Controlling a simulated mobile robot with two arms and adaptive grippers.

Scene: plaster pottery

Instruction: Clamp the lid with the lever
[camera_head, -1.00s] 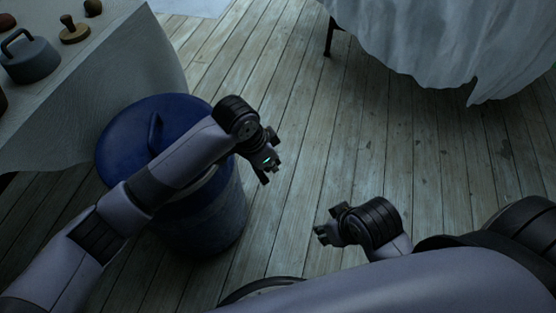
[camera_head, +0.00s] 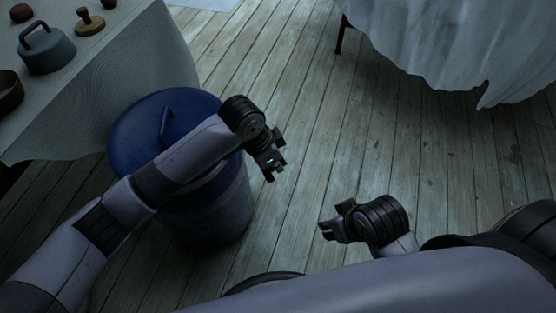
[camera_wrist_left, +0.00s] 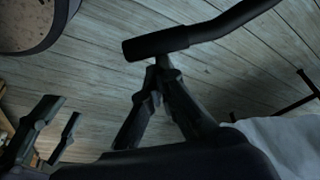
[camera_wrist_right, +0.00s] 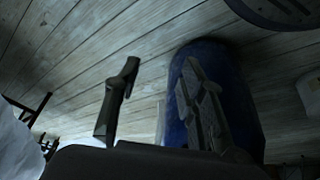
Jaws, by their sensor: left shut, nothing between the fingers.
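A blue barrel (camera_head: 205,212) with a blue lid (camera_head: 135,128) and raised lid handle (camera_head: 165,122) stands on the floor at left. My left arm crosses in front and hides part of its rim. My left gripper (camera_head: 275,171) is just right of the barrel, shut and empty. In the left wrist view, a black bar with a thick end (camera_wrist_left: 157,46) lies at the closed fingertips (camera_wrist_left: 160,66); I cannot tell if it is the lever. My right gripper (camera_head: 326,229) is apart from the barrel, open and empty. The barrel also shows in the right wrist view (camera_wrist_right: 236,95).
A cloth-covered table (camera_head: 140,70) at upper left holds a grey handled lid (camera_head: 47,50), a wooden stamp-like tool (camera_head: 90,21) and a dark bowl (camera_head: 8,92). Another white-draped table (camera_head: 450,40) stands at upper right. The plank floor between is clear.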

